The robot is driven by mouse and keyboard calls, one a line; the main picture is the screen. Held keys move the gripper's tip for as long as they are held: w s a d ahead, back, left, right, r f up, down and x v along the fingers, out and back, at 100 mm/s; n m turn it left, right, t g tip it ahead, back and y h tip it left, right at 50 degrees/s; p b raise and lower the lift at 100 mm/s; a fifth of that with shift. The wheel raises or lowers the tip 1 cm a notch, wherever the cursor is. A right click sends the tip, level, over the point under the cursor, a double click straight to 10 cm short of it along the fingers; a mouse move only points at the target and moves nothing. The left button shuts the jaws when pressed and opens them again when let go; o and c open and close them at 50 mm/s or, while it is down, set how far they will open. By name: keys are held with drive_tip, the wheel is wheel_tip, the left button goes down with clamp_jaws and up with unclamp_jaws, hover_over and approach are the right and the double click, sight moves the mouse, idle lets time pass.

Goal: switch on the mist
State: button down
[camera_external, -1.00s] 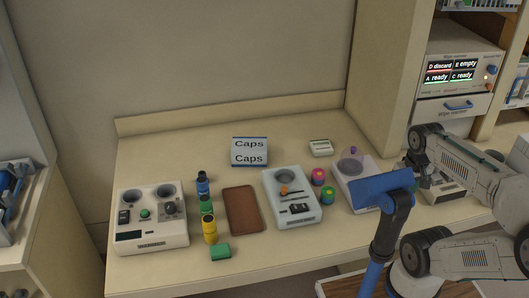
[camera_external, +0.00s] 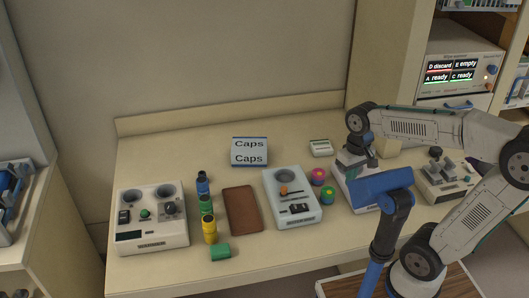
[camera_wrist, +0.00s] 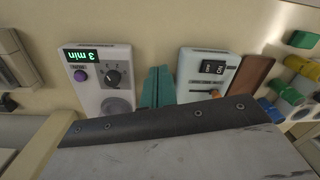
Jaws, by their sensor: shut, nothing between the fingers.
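No label naming the mist is readable. A pale unit (camera_external: 306,217) with a round well, an orange slider (camera_external: 284,190) and a black rocker switch (camera_external: 299,208) stands mid-counter. In the wrist view its switch (camera_wrist: 214,67) shows ON and OFF lettering; which side is pressed I cannot tell. A white unit (camera_wrist: 92,56) at the left of the wrist view has a display (camera_wrist: 90,55) reading "3 min", a purple button (camera_wrist: 81,76) and a black knob (camera_wrist: 112,78). My gripper (camera_wrist: 158,72) is shut and empty. It shows between these two units; its height is unclear.
A white unit with two wells (camera_external: 150,240) stands at the left. A brown tray (camera_external: 243,222), blue and yellow bottles, a green block (camera_external: 221,252) and coloured caps lie between the units. A Caps box (camera_external: 249,152) stands behind. A wipe warmer (camera_external: 460,72) is at the right.

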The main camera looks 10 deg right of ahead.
drive_tip(key=r+m, duration=0.1)
drive_tip(key=r, duration=0.1)
hover_over(294, 206)
drive_tip(key=s+d, duration=0.2)
drive_tip(key=d, duration=0.2)
drive_tip(key=shift+w+a+r+m+y, duration=0.35)
drive_tip(key=shift+w+a+m, duration=0.1)
drive_tip(key=shift+m, duration=0.15)
drive_tip(key=shift+w+a+r+m+y, duration=0.3)
drive_tip(key=shift+w+m, duration=0.15)
drive_tip(key=shift+m, duration=0.15)
drive_tip(key=f, duration=0.4)
drive_tip(key=a+f, duration=0.1)
drive_tip(key=f, duration=0.4)
drive_tip(key=a+f, duration=0.1)
drive_tip(key=f, duration=0.3)
drive_tip(key=shift+f, duration=0.4)
